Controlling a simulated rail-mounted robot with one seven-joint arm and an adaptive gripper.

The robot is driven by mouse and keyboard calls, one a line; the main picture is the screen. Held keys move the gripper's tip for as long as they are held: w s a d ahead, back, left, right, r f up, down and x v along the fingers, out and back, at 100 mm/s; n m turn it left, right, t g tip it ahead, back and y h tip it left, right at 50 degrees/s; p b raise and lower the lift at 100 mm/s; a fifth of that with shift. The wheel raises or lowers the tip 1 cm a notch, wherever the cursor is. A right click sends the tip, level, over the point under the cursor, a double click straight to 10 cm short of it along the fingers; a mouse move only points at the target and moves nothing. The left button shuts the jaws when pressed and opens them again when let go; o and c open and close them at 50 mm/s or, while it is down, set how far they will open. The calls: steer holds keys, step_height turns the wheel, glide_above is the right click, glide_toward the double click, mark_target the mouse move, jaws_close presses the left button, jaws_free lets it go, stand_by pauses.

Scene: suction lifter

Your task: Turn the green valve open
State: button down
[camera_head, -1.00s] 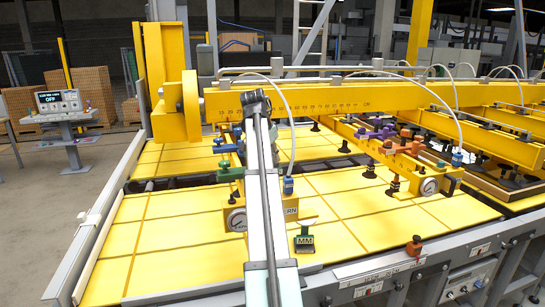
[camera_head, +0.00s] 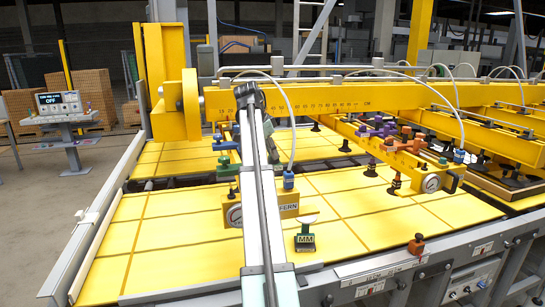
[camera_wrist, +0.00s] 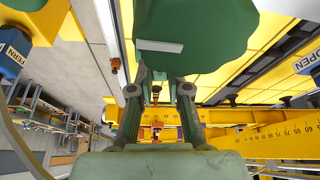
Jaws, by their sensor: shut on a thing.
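The green valve shows large and close at the top of the wrist view (camera_wrist: 200,30), with a pale strip on its face. My gripper (camera_wrist: 163,76) is shut on it, one finger at each side of the picture's middle; the exact contact is partly hidden by the valve. In the head view the green valve (camera_head: 226,168) sits on the yellow lifter crossbar just left of my arm. My gripper is hidden behind my arm in that view. Whether the valve is open or closed cannot be told.
A pressure gauge (camera_head: 235,216) and a blue fitting with a white hose (camera_head: 288,181) are close to my arm. Orange valves (camera_head: 389,144) and another gauge (camera_head: 431,183) are farther right.

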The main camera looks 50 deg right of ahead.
steer(key=shift+m+b, duration=0.4)
steer(key=shift+m, duration=0.4)
steer(key=shift+g, duration=0.3)
steer(key=c, duration=1.1)
jaws_free()
